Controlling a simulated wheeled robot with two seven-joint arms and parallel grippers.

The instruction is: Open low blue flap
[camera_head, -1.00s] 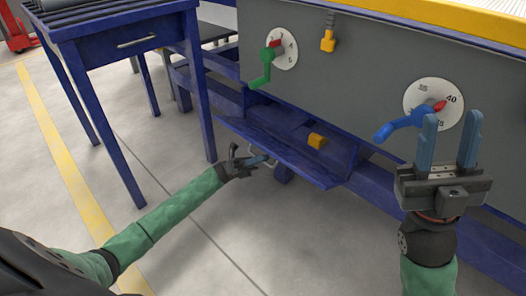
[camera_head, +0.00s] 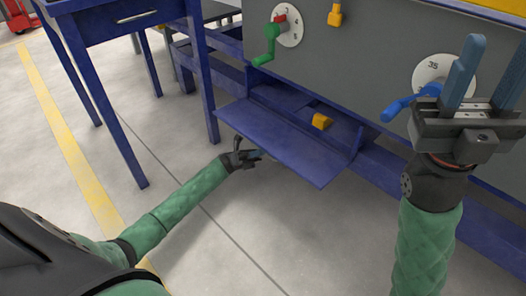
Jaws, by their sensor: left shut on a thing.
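The low blue flap (camera_head: 285,145) is folded outward and down below the grey panel. It lies close to flat, and the compartment behind it is exposed. A small orange-yellow block (camera_head: 322,121) shows inside the opening. My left gripper (camera_head: 256,155) is at the flap's lower left edge, partly hidden beneath it, shut on the flap's handle, which is mostly hidden. My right gripper (camera_head: 484,75) is raised in front of the panel at the right, its two blue-grey fingers apart with nothing between them.
The grey panel (camera_head: 345,65) carries a green crank (camera_head: 269,46), a blue crank (camera_head: 407,104) with a dial, and a yellow knob (camera_head: 335,16). A blue table (camera_head: 130,28) stands at the left. The floor in front is clear.

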